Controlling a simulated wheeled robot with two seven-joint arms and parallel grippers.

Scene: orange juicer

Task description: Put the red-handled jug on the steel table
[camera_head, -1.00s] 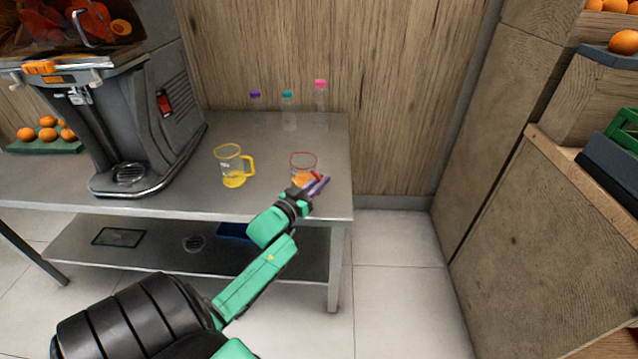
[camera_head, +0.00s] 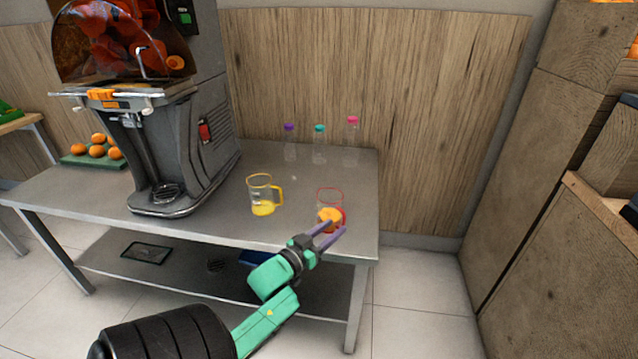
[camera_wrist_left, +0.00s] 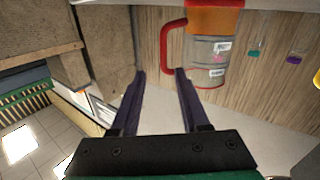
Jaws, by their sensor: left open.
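The red-handled jug (camera_head: 330,198) stands upright on the steel table (camera_head: 225,226), near its front right corner. It has a red rim and orange contents at the bottom. Its red handle faces right in the head view. The jug (camera_wrist_left: 208,58) appears inverted in the left wrist view, with its handle (camera_wrist_left: 170,45) on the left. My left gripper (camera_head: 335,230) is open and empty in front of the jug. In the left wrist view, its dark purple fingers (camera_wrist_left: 160,78) are apart, with the handle beyond their tips. My right gripper is out of view.
A yellow-handled jug (camera_head: 262,195) stands left of the red-handled one. Several capped bottles (camera_head: 319,146) stand at the back against the wooden wall. A large juicer (camera_head: 185,135) fills the table's left part, with oranges on a green tray (camera_head: 80,160) beside it.

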